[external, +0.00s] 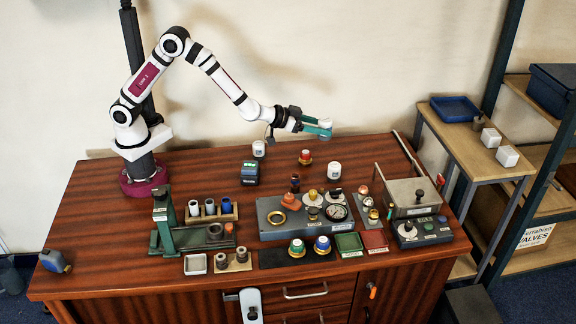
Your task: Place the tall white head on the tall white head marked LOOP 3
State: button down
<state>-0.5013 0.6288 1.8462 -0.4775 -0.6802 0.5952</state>
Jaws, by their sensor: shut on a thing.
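My gripper (322,127), with teal fingers, is shut on a tall white head (325,121) and holds it in the air above the back of the bench. The fingers hide part of the head. Two other tall white heads stand on the bench: one at the back (258,149), left of my gripper, and one (334,171) farther forward, below and slightly right of my gripper in the picture. Both have small dark markings too small to read, so I cannot tell which is marked LOOP 3. My gripper is apart from both.
A red-topped head (305,157) stands between the two white heads. A dark box-shaped device (250,172) is at left. The grey manifold block (270,222) carries several fittings and a gauge (337,212). A grey lidded box (413,196) is at right. The bench's left back is clear.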

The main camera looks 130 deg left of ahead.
jog(key=s+d+n+g+y, duration=0.2)
jog(key=s+d+n+g, duration=0.35)
jog(key=s, duration=0.45)
jog(key=s+d+n+g+y, duration=0.1)
jog(key=s+d+n+g, duration=0.35)
jog(key=s+d, duration=0.4)
send_over(256, 145)
jog(key=shift+m, duration=0.4)
notch_tip(256, 145, down, 8)
jog(key=shift+d, duration=0.15)
notch_tip(256, 145, down, 3)
jog(key=shift+f, duration=0.5)
jog(key=shift+f, duration=0.15)
jog(key=shift+c, duration=1.2)
grip_release()
